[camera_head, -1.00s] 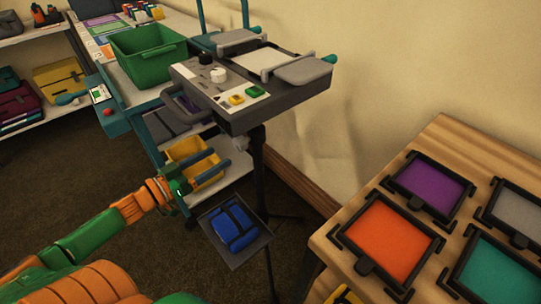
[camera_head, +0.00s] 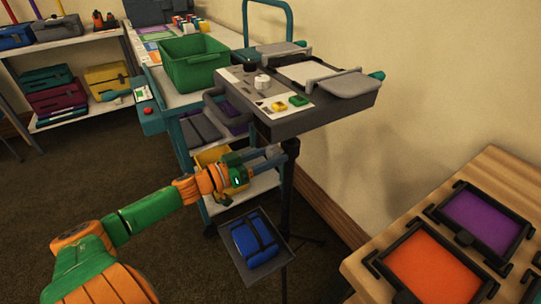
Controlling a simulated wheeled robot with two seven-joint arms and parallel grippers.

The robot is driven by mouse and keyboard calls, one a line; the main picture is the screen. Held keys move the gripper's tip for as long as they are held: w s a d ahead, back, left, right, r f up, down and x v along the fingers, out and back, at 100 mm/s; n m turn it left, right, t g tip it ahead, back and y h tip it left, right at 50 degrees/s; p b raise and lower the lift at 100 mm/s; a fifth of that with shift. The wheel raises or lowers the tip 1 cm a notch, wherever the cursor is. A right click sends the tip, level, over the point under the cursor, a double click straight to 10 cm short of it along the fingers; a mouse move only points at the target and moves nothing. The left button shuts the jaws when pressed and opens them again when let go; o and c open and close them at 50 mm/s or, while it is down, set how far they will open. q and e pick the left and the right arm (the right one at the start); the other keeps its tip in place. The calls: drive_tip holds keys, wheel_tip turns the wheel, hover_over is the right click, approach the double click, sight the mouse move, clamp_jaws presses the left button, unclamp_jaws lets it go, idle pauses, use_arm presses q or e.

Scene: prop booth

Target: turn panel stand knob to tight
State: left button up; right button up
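The panel stand is a dark post (camera_head: 288,185) under a grey control panel (camera_head: 330,115). A small grey knob (camera_head: 272,151) sticks out from the left side of the post, just below the panel. My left gripper (camera_head: 274,156) reaches in from the left, with its fingertips at this knob and partly covering it. The fingers are a little apart, but I cannot tell whether they press on the knob. The knob's setting cannot be read. My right gripper is not in view.
A blue pouch (camera_head: 252,240) lies on a small tray low on the stand. A cart with a green bin (camera_head: 195,65) stands behind my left gripper. A wooden table (camera_head: 500,170) with coloured panels is at the right. Dark carpet at the left is clear.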

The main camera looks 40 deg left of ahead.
use_arm(q)
clamp_jaws()
drive_tip(key=shift+m, duration=0.3)
drive_tip(key=shift+r+m+p, duration=0.1)
drive_tip(key=shift+m+p, duration=0.65)
drive_tip(key=shift+m, duration=0.15)
drive_tip(key=m+p, duration=0.1)
drive_tip(key=m, duration=0.2)
drive_tip(key=m+p, duration=0.1)
drive_tip(key=m, duration=0.5)
drive_tip(key=shift+a, duration=0.1)
drive_tip(key=m, duration=0.3)
drive_tip(key=shift+m, duration=1.7)
